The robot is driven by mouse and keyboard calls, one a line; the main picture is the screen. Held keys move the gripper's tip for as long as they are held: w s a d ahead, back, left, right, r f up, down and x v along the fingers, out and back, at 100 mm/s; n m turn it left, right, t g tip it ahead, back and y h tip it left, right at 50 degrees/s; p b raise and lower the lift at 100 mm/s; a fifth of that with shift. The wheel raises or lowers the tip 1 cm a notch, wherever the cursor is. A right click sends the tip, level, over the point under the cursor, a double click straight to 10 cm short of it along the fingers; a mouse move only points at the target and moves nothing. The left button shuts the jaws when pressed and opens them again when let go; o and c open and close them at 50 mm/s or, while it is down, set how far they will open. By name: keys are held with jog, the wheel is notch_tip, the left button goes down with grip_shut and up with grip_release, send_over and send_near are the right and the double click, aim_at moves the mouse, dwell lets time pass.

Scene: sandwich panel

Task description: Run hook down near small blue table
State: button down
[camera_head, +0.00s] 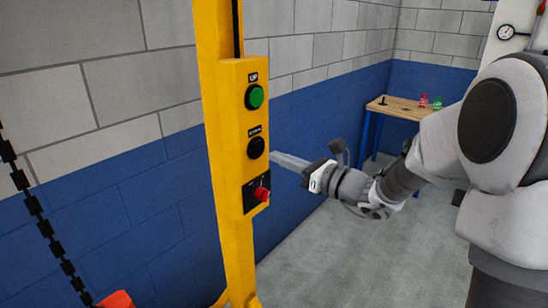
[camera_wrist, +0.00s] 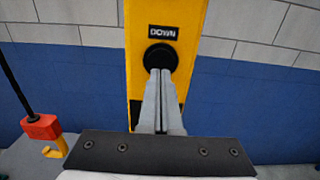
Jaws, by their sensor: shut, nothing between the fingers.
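A yellow control post (camera_head: 223,140) carries a green UP button (camera_head: 254,96), a black DOWN button (camera_head: 256,147) and a red knob (camera_head: 262,194) below. My gripper (camera_head: 274,158) is shut and empty, its fingertips pointing at the DOWN button. In the wrist view, my gripper's tips (camera_wrist: 160,74) overlap the lower part of the DOWN button (camera_wrist: 160,56); I cannot tell whether they touch it. The hook block (camera_wrist: 42,126) is red with a yellow hook (camera_wrist: 52,149), left of the post. In the head view only the red top of the hook block (camera_head: 117,299) shows.
The small blue table (camera_head: 397,107) has a wooden top with small red, green and dark items, and stands at the back right against the wall. A black chain (camera_head: 40,215) hangs at the left. Grey floor (camera_head: 320,250) is clear between post and table.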

jog(key=v, duration=0.9)
jog(key=shift+d, duration=0.25)
jog(key=shift+s+a, duration=0.1)
jog(key=shift+s, duration=0.05)
